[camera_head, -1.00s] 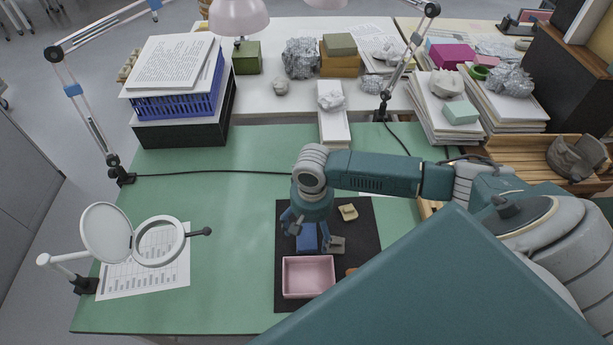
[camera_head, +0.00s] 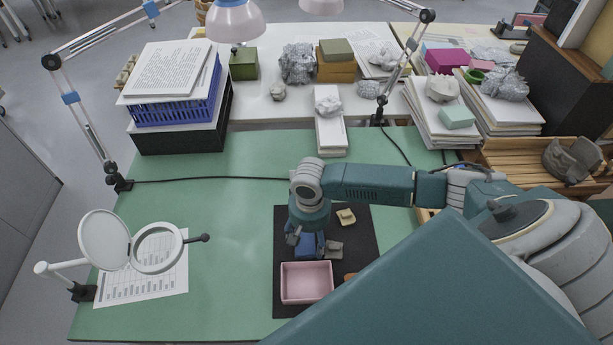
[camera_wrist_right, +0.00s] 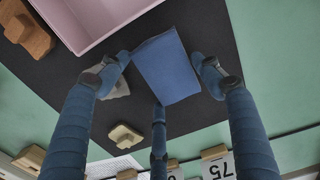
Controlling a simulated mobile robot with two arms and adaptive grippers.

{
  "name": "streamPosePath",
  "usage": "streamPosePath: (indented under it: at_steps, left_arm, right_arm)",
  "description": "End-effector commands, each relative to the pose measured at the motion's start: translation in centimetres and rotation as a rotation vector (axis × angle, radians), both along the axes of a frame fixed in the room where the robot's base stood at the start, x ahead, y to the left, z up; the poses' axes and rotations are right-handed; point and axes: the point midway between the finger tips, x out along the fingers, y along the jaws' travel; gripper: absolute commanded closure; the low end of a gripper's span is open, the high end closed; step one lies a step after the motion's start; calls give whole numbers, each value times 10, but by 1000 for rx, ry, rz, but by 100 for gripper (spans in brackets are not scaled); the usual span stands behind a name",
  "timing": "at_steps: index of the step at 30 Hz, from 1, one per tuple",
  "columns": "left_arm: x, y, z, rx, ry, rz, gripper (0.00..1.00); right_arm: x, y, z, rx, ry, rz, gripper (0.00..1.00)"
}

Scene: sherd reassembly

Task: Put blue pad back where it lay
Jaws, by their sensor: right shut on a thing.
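The blue pad (camera_head: 312,244) is at the black mat, just behind the pink tray; it also shows in the wrist view (camera_wrist_right: 166,66). My right gripper (camera_head: 307,240) is over it and shut on it; in the wrist view its fingers (camera_wrist_right: 163,76) stand on several sides of the pad. The gripper partly hides the pad in the head view. I cannot tell whether the pad touches the mat. My left gripper is not in view.
The black mat (camera_head: 362,226) bears the open pink tray (camera_head: 306,283), a grey sherd (camera_head: 334,249), a beige sherd (camera_head: 346,217) and a partly hidden brown sherd (camera_wrist_right: 27,32). A magnifier (camera_head: 157,248) stands at left. The green table (camera_head: 235,225) is clear left of the mat.

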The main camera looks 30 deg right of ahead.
Motion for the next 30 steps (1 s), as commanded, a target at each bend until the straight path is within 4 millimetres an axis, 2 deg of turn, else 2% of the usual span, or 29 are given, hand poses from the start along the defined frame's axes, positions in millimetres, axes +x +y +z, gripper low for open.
streamPosePath:
  at_steps: [5,8,11,18,24,30]
  left_arm:
    - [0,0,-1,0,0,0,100]
    - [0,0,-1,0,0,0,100]
    - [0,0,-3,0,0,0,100]
    - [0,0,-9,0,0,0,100]
    - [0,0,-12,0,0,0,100]
    - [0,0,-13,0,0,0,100]
  right_arm:
    - [1,0,7,0,-1,-1,60]
    - [1,0,19,0,-4,0,60]
    - [2,0,39,1,-6,0,60]
    - [3,0,110,1,-8,2,60]
    - [2,0,161,0,-6,0,61]
    - [1,0,191,1,-3,-1,61]
